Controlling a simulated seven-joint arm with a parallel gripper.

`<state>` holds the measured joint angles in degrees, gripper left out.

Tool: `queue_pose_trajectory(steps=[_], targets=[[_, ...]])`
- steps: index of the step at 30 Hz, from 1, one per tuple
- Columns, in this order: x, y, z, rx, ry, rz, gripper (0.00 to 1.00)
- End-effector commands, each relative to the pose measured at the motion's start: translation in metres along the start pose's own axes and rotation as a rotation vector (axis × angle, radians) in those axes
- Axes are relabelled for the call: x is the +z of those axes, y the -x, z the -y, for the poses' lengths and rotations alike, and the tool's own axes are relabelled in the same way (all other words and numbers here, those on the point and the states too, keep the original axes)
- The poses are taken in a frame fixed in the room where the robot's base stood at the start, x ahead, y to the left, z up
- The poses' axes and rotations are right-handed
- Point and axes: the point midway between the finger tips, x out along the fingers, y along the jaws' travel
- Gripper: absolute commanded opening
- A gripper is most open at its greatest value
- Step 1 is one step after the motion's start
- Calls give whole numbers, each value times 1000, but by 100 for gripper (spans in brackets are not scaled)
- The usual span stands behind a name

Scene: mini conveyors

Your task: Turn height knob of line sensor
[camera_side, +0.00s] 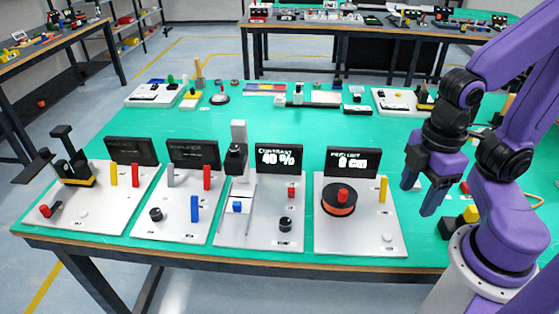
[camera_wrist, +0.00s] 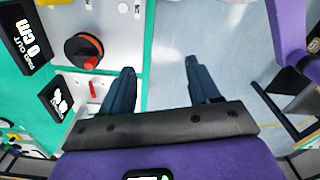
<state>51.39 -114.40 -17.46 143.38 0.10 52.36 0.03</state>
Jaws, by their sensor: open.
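The station with a "CONTRAST 40 %" display (camera_side: 278,159) looks like the line sensor. I cannot tell for sure which part is the height knob. In the wrist view its display (camera_wrist: 57,98) and red block (camera_wrist: 96,89) show at the left. My gripper (camera_side: 421,184) is open and empty, pointing down, right of the spool station and well away from the line sensor. Its spread fingers show in the wrist view (camera_wrist: 160,84).
The spool station (camera_side: 335,238), with an orange-and-black spool (camera_side: 338,199), stands between my gripper and the line sensor. Two more boards (camera_side: 172,222) (camera_side: 100,217) stand to the left. Yellow and black blocks (camera_side: 462,220) lie near my base.

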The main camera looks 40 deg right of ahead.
Motion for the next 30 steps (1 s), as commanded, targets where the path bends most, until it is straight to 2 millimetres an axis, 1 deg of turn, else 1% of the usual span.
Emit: queue_pose_trajectory(steps=[10,14,17,24,30], targets=[[-1,0,0,0,-3,0,61],[-9,0,-6,1,-56,2,61],[-24,-2,-15,2,-157,4,61],[-71,-7,-48,6,-499,9,61],[-108,-14,-76,11,-787,13,61]])
